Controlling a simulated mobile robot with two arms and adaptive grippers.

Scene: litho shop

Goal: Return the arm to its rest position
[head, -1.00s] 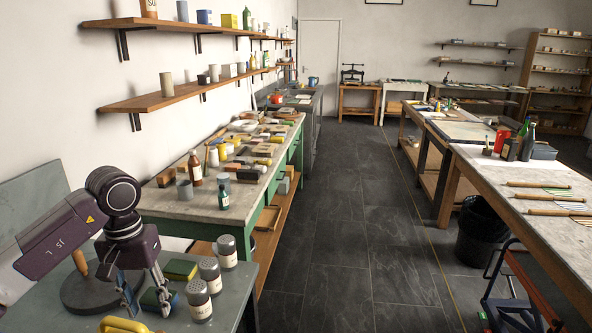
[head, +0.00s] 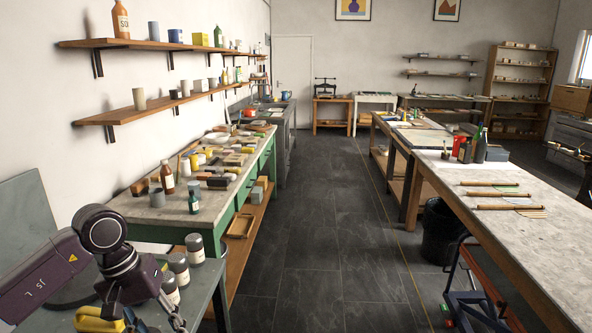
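My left arm comes in from the lower left. My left gripper (head: 143,318) hangs low over the grey table (head: 207,285), its two fingers spread apart, and the bottom edge of the picture cuts off the tips. I see nothing held between the fingers. A yellow object (head: 98,319) lies at the bottom edge, partly hidden behind the gripper. Several grey-lidded shaker jars (head: 195,248) stand on the table just right of the gripper. My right arm and gripper are out of view.
A green-framed bench (head: 150,213) crowded with bottles and blocks stands beyond the grey table. Wall shelves (head: 115,116) hang above it. A long worktable (head: 480,225), a black bin (head: 440,232) and a red-and-blue stand (head: 470,300) are right. The dark floor aisle (head: 325,230) is clear.

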